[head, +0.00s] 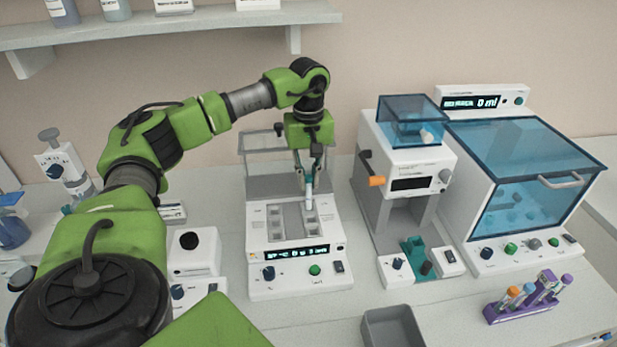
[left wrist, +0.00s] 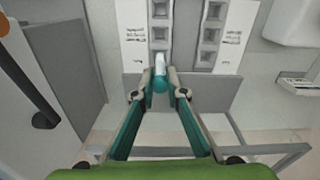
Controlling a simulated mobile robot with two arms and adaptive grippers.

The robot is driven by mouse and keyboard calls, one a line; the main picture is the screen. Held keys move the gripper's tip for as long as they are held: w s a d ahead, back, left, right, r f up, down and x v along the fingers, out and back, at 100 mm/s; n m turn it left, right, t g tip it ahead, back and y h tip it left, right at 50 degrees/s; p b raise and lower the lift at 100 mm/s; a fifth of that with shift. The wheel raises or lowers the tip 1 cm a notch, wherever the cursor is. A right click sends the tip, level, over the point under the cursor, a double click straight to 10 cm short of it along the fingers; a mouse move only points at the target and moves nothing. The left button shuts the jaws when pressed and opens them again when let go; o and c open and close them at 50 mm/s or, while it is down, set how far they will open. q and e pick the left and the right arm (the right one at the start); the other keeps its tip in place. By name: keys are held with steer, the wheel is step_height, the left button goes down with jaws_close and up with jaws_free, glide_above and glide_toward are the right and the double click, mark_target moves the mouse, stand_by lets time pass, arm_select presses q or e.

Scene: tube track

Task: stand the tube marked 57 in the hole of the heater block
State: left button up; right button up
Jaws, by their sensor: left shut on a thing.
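The heater block (head: 255,262) is a white unit with a lit display, two columns of square holes and a raised lid. My left gripper (head: 308,180) points down over the back of its right column in the head view. It is shut on a pale blue tube (head: 309,194), held upright; no number is readable on it. In the left wrist view, the left gripper (left wrist: 160,76) holds the tube (left wrist: 160,72) by its teal top. The tube's lower end is close to the holes of the heater block (left wrist: 133,50); I cannot tell whether it is inside one. My right gripper is not in view.
A purple rack (head: 520,311) with several capped tubes stands at the right front. A grey bin (head: 390,325) is at the front edge.

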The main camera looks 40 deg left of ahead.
arm_select(q)
steer(key=shift+f+b, duration=0.3)
steer(key=shift+f, duration=0.35)
steer(key=o, duration=0.9)
steer(key=shift+r, duration=0.1)
step_height(320, 180, up, 12)
stand_by(0.3)
